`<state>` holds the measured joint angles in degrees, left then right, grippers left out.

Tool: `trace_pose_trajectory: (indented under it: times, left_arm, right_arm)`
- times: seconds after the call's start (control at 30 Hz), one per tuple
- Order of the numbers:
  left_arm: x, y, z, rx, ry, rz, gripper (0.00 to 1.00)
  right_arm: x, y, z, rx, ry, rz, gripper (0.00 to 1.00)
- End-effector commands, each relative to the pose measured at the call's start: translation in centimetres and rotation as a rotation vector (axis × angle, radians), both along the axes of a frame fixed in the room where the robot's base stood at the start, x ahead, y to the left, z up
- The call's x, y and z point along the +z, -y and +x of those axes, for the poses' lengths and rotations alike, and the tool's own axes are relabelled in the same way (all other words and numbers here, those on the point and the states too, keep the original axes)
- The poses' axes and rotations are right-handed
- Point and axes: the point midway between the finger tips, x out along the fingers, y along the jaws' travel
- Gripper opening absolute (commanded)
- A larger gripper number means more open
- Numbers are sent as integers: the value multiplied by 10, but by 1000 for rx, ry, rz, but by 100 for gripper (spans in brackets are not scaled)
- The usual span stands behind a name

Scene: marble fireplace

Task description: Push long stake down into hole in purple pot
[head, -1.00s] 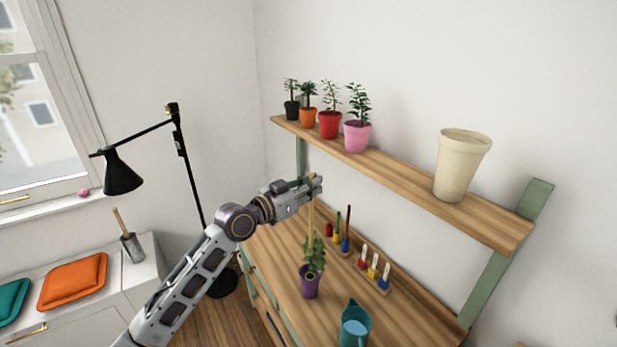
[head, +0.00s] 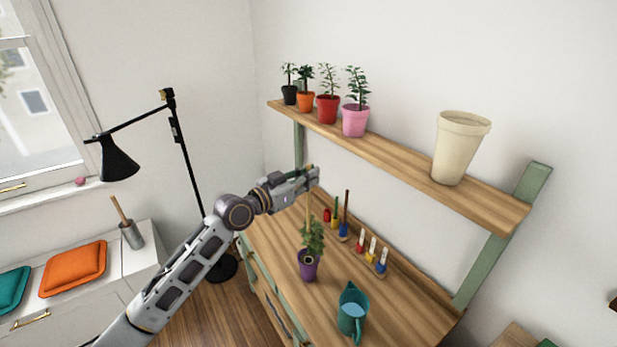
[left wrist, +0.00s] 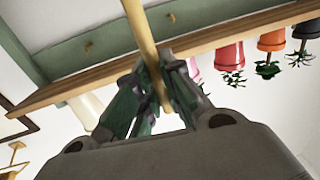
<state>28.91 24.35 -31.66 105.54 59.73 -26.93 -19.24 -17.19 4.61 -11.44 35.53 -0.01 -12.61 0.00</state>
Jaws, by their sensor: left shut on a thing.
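The purple pot (head: 309,270) stands on the wooden bench with a leafy green plant (head: 312,236) in it. A small round mark, perhaps the hole, shows near the pot's front rim. My left gripper (head: 312,178) is shut on the long stake (head: 308,207), a pale wooden rod, above the pot. In the left wrist view the stake (left wrist: 145,45) passes between the closed fingers (left wrist: 158,95). The stake hangs roughly upright over the plant; its lower end is hidden by leaves, so I cannot tell whether it is in the hole. My right gripper is not in view.
A teal watering can (head: 352,312) stands right of the pot. Small coloured tools (head: 372,252) stand in holders behind it. The upper shelf (head: 400,163) carries several potted plants and a cream pot (head: 459,148). A black lamp (head: 118,163) stands at left.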

Motion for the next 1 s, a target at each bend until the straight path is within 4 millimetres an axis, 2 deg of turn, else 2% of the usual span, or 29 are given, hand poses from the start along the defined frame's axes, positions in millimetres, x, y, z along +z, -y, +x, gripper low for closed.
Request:
trace_pose_trajectory:
  times: [0.77,1.0]
  left_arm:
    - [-42,0,0,1,0,1,0]
    - [-52,0,0,0,-1,1,0]
  right_arm:
    - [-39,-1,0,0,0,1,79]
    - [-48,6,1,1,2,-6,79]
